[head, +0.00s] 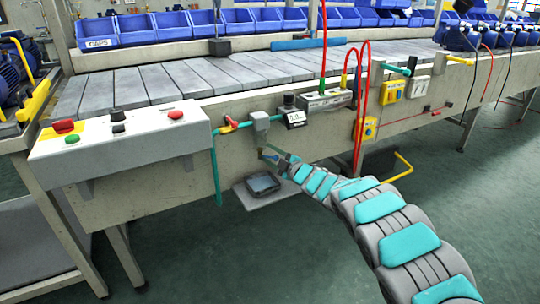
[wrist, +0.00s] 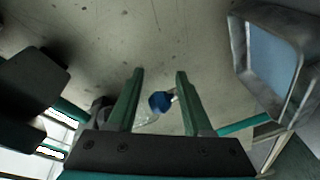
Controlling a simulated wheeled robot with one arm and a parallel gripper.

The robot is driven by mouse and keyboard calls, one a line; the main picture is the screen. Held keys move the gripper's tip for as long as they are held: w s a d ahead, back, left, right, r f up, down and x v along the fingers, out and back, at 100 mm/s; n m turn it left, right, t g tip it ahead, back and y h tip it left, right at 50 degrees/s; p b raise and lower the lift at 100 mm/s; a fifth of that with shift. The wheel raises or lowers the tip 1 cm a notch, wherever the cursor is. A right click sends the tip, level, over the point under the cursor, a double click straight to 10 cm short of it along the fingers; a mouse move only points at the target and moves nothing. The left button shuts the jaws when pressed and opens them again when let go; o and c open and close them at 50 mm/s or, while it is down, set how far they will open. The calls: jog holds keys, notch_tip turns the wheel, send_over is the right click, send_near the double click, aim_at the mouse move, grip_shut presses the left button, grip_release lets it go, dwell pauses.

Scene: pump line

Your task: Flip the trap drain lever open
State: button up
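The trap hangs below the grey block (head: 261,121) on the teal pipe at the front of the conveyor. Its small blue drain lever (wrist: 160,102) shows in the wrist view between my two green fingers, with a gap on both sides. A clear part (wrist: 147,122), perhaps the trap bowl, shows beside the lever. My gripper (wrist: 160,73) is open, with nothing clasped. In the head view my gripper (head: 272,156) is just under the trap, small and partly hidden; contact with the lever cannot be told.
A drip tray (head: 264,184) on a grey shelf sits just below my gripper; the tray also shows in the wrist view (wrist: 299,78). A red-handled valve (head: 230,124) and a gauge (head: 295,118) flank the block. Red hoses (head: 359,110) hang to the right. Floor in front is clear.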

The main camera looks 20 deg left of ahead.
aim_at(278, 159)
jog(key=shift+o, duration=0.3)
jog(key=shift+b+v, duration=0.35)
jog(key=shift+v, duration=3.55)
jog(key=shift+f, duration=0.1)
